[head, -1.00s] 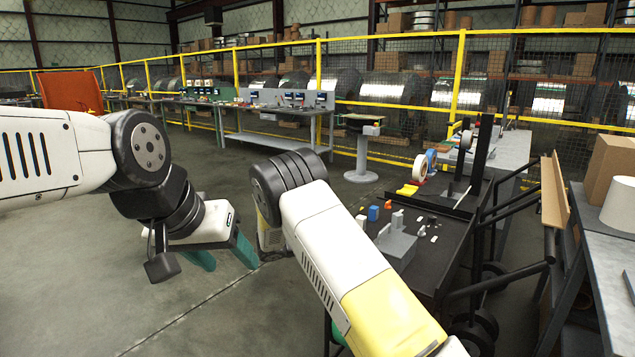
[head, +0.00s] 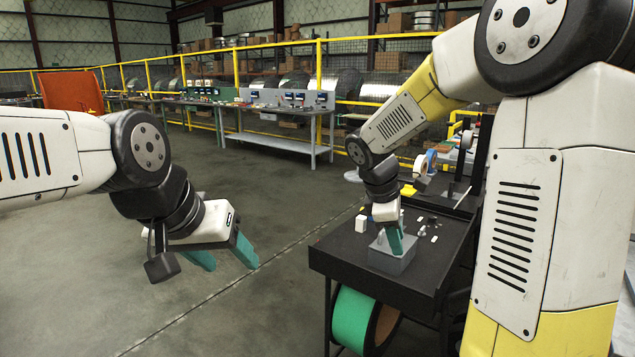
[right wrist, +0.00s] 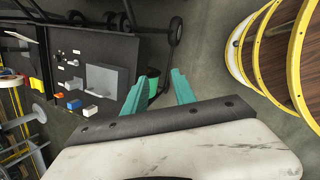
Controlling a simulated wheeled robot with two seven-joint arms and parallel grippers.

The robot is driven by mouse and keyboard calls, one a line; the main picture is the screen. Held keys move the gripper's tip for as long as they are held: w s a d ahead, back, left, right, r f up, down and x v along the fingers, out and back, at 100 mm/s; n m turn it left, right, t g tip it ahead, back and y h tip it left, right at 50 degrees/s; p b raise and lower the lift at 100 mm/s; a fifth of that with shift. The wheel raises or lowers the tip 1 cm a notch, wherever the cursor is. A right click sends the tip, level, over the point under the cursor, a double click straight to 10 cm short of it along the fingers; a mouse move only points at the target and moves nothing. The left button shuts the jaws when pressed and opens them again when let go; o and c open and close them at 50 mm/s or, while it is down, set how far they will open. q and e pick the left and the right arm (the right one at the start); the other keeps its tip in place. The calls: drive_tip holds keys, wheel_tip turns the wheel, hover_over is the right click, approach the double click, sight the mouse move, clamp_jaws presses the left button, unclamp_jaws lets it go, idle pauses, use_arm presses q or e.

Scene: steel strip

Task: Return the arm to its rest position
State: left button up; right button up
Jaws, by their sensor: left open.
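My left gripper (head: 228,256) hangs over bare floor at the left of the head view. Its two teal fingers are apart and nothing is between them. My right arm (head: 515,210) fills the right side of the head view, elbow high, with its forearm reaching back and down. My right gripper (head: 395,241) points down, overlapping a grey block in the head view. In the right wrist view, its teal fingers (right wrist: 159,92) are apart and empty, beyond the edge of the black cart.
The black cart (head: 340,262) carries the grey block (head: 388,262), a white block (head: 361,224) and several small parts. A green roll (head: 352,318) sits below its top. Wood-topped round things with yellow rims (right wrist: 241,50) show in the right wrist view. Floor at left centre is clear.

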drive_tip(key=s+a+r+m+t+y, duration=0.1)
drive_tip(key=s+r+m+t+y, duration=0.1)
drive_tip(key=s+m, duration=0.5)
drive_tip(key=s+a+r+m+t+y, duration=0.2)
drive_tip(key=s+r+m+y, duration=0.2)
drive_tip(key=s+m, duration=0.3)
drive_tip(key=s+r, duration=0.1)
drive_tip(key=s, duration=0.4)
drive_tip(key=shift+a+r, duration=0.3)
